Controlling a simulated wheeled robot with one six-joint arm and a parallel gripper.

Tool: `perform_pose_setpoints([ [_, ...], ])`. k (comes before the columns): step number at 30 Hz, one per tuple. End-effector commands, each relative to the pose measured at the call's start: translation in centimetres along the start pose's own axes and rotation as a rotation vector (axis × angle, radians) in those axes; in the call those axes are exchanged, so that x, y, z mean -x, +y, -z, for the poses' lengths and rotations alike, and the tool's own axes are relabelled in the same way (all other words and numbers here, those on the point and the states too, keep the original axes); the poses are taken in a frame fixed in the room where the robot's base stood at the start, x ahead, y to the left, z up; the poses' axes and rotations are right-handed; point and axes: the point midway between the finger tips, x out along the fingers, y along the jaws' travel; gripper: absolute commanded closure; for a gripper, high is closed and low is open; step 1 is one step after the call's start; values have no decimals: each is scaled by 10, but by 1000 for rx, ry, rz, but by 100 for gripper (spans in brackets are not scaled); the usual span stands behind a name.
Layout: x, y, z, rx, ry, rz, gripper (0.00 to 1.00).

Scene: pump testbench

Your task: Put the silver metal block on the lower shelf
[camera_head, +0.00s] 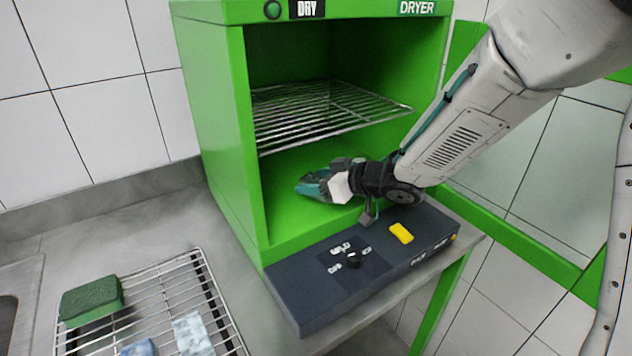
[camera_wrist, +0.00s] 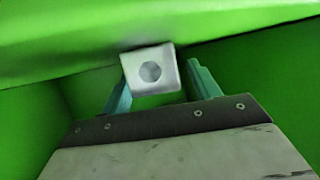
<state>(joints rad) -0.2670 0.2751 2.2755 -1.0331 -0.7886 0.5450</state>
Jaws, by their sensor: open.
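The silver metal block (camera_wrist: 150,70), pale with a round grey recess in its face, shows in the wrist view just beyond and between my teal fingertips. I cannot tell whether a finger touches it. In the head view I cannot clearly make it out among the gripper parts. My gripper (camera_head: 310,187) is open and inside the lower space of the green dryer (camera_head: 220,130), below its wire shelf (camera_head: 320,108). The green floor of that lower space (camera_head: 283,228) is the lowest surface there and shows in front of my gripper.
A wire rack (camera_head: 215,300) at lower left bears a green sponge (camera_head: 92,300) and pale bluish pieces. The dryer's side walls flank my gripper.

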Motion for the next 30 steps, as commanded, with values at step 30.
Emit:
perform_pose_setpoints([
  [30, 120, 0, 0, -1, 0, 0, 38],
])
